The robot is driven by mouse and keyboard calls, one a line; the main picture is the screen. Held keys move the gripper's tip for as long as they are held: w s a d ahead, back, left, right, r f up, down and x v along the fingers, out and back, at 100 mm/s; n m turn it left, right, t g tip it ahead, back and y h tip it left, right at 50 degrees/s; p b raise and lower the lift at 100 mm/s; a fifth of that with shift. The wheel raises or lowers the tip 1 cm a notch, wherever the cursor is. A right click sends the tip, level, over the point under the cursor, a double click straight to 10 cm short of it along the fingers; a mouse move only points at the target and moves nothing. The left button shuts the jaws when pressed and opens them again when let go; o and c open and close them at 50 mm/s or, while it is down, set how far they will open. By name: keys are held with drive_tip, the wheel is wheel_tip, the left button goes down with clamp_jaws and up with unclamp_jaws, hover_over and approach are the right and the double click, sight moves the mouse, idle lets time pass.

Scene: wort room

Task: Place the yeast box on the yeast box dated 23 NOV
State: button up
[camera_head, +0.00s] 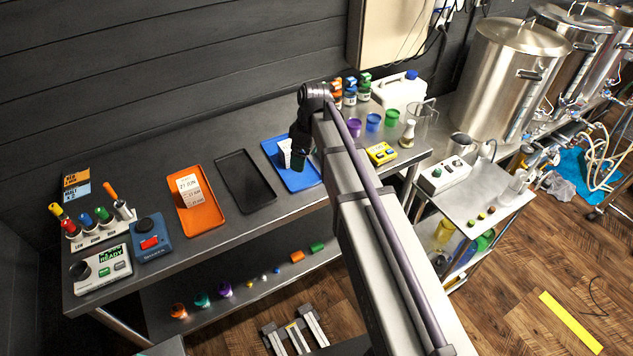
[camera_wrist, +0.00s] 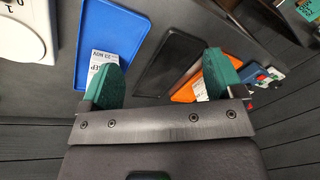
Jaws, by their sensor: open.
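A white yeast box (camera_head: 285,151) is on the blue tray (camera_head: 271,147), partly hidden by my gripper. In the wrist view its label (camera_wrist: 97,58) reads 23 NOV, with part of it behind the left finger. White labelled yeast boxes (camera_head: 188,184) are on the orange tray (camera_head: 206,226); one label seems to read 21 JUN. They also show in part in the wrist view (camera_wrist: 201,91), beside the right finger. My gripper (camera_head: 300,158) is over the blue tray. In the wrist view its green-padded fingers (camera_wrist: 162,64) are wide apart with nothing between them.
An empty black tray (camera_head: 246,180) lies between the orange and blue trays. A yellow device (camera_head: 381,153) and several coloured cups (camera_head: 373,122) stand right of the blue tray. Blue and white devices (camera_head: 150,240) stand left of the orange tray. Bare bench shows in front of the trays.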

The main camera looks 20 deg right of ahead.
drive_tip(key=s+f+m+h, duration=0.1)
drive_tip(key=s+m+h, duration=0.1)
drive_tip(key=s+m, duration=0.8)
drive_tip(key=shift+s+a+t+b, duration=0.3)
drive_tip(key=shift+s+a+b, duration=0.1)
drive_tip(key=shift+s, duration=3.7)
